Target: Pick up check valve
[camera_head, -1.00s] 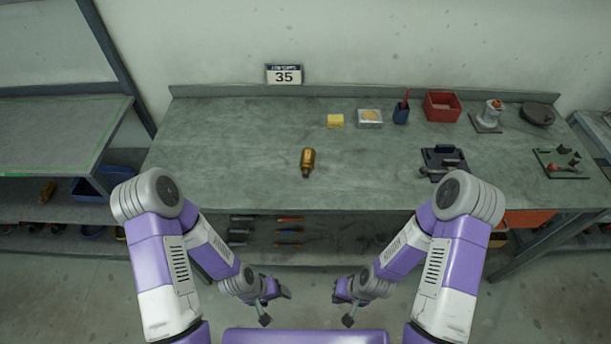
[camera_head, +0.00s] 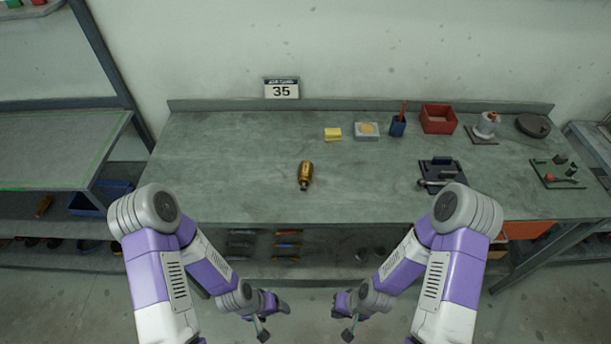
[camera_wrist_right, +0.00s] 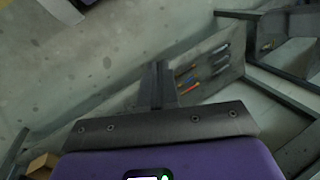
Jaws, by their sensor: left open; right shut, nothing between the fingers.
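A brass-coloured check valve (camera_head: 306,174) with a dark lower end lies on the green-grey workbench (camera_head: 240,190), a little left of the bench's middle and near its front edge. My left gripper (camera_head: 264,330) hangs low in front of the bench, open and apart from the valve. My right gripper (camera_head: 347,330) hangs at about the same height to its right, shut and empty. In the right wrist view the right gripper (camera_wrist_right: 158,85) shows its dark fingers together, pointing toward the floor and the lower shelf. The valve is not in that view.
On the bench are a yellow block (camera_head: 333,134), a pen cup (camera_head: 398,126), a red bin (camera_head: 438,119) and a dark fixture (camera_head: 440,175). A shelf unit (camera_head: 60,150) is at the left. Bench around the valve is clear.

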